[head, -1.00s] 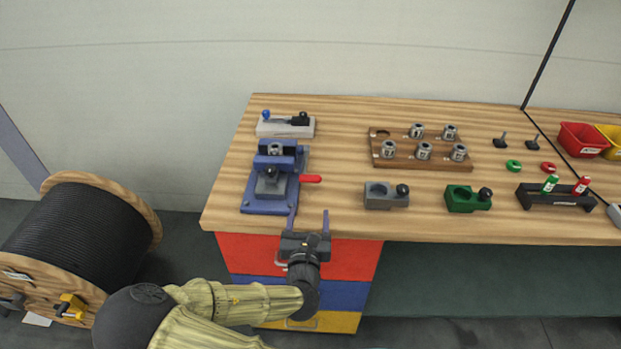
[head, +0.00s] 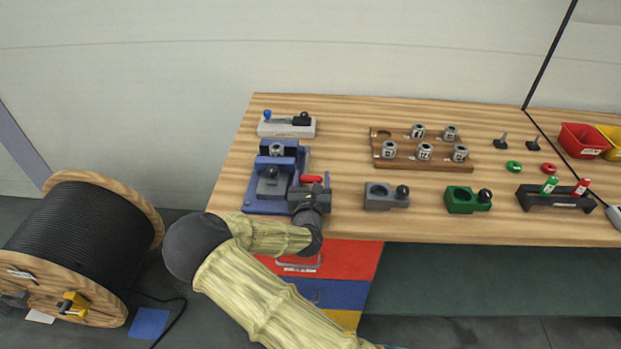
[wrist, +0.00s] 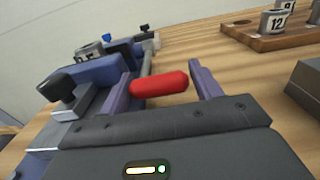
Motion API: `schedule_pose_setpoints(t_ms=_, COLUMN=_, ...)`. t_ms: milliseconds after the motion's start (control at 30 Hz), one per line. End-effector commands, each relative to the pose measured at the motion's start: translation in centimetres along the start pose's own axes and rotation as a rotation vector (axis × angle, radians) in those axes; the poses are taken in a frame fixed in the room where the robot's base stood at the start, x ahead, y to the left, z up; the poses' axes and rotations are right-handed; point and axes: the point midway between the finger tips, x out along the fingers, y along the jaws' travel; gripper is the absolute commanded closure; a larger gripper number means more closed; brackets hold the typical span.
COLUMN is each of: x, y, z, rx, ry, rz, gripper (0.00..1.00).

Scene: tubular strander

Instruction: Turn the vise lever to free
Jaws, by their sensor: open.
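The blue vise (head: 265,186) stands at the left end of the wooden bench, with a grey numbered die (head: 277,150) in its jaws. Its lever has a red handle (head: 312,179) that points to the right. My gripper (head: 312,184) is at the lever, on the vise's right side. In the wrist view the red handle (wrist: 159,84) lies crosswise between the two open fingers of my gripper (wrist: 163,80). The fingers stand apart, and a gap shows between the handle and the right finger. Whether the left finger touches the handle I cannot tell.
A grey fixture with a blue knob (head: 286,126) stands behind the vise. A wooden tray (head: 387,164) with several dies, a grey block (head: 378,197) and a green block (head: 460,201) stand to the right. A cable reel (head: 80,240) stands on the floor at left.

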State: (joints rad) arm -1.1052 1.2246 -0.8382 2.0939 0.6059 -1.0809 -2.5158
Motion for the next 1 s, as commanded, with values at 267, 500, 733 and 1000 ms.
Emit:
schedule_pose_setpoints(t_ms=267, x=0.0, y=-0.2, z=0.0, rx=0.001, ry=0.0, rz=-0.003, gripper=0.56)
schedule_pose_setpoints(t_ms=500, x=0.0, y=0.3, z=0.0, rx=0.001, ry=0.0, rz=0.002, gripper=0.86)
schedule_pose_setpoints(t_ms=733, x=0.0, y=0.1, z=0.4, rx=0.001, ry=0.018, rz=0.002, gripper=0.86)
schedule_pose_setpoints(t_ms=1000, x=0.3, y=-0.7, z=1.8, rx=0.001, ry=0.093, rz=-0.011, gripper=0.87)
